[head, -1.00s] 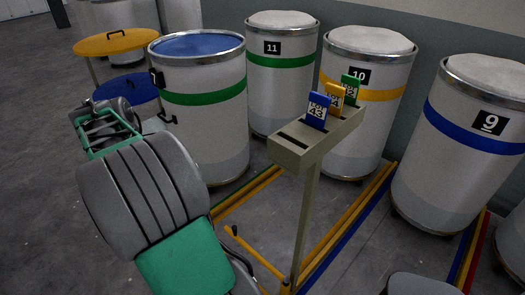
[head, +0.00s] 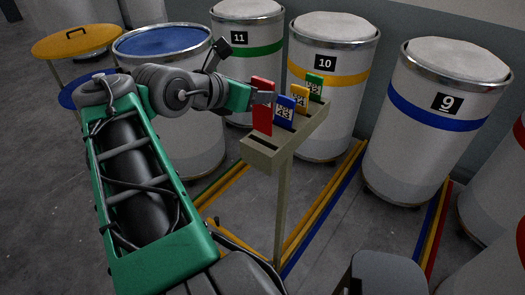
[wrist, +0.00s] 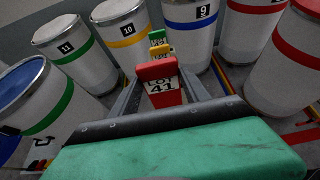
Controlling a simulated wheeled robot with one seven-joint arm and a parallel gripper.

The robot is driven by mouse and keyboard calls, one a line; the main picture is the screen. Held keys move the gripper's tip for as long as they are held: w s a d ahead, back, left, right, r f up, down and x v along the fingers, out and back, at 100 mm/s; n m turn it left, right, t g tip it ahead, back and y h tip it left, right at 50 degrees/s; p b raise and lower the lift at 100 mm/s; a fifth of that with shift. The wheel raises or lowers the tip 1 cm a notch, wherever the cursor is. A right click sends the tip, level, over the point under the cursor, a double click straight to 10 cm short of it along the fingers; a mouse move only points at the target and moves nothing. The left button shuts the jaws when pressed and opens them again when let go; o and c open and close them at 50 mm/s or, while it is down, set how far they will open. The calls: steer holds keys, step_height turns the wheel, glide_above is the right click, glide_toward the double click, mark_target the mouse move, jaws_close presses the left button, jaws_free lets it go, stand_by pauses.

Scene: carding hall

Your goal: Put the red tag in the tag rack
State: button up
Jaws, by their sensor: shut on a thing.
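The red tag (head: 262,108) is upright between the fingers of my gripper (head: 265,97) in the head view. The tag rack (head: 262,155) is a beige slotted bar on a post. The red tag's lower edge is at the rack's top, just left of the blue tag (head: 284,110); I cannot tell whether it sits in a slot. An empty slot shows at the rack's near end, in front of the red tag.
A yellow tag (head: 300,98) and a green tag (head: 314,86) stand farther along the rack. Drums numbered 11 (head: 245,65), 10 (head: 325,110) and 9 (head: 425,130) stand behind. A blue-topped drum (head: 165,42) stands left, behind my arm. Coloured floor rails run below.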

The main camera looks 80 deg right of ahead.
steer(key=b, duration=0.3)
glide_above(262, 126)
steer(key=a, duration=0.2)
steer(key=f, duration=0.5)
steer(key=shift+w+f, duration=0.25)
steer(key=shift+w, duration=0.15)
step_height(262, 126, down, 4)
steer(key=shift+f+p, duration=0.2)
steer(key=shift+p, duration=0.1)
steer(key=o, duration=1.5)
steer(key=shift+c, duration=0.2)
steer(key=shift+o, duration=0.2)
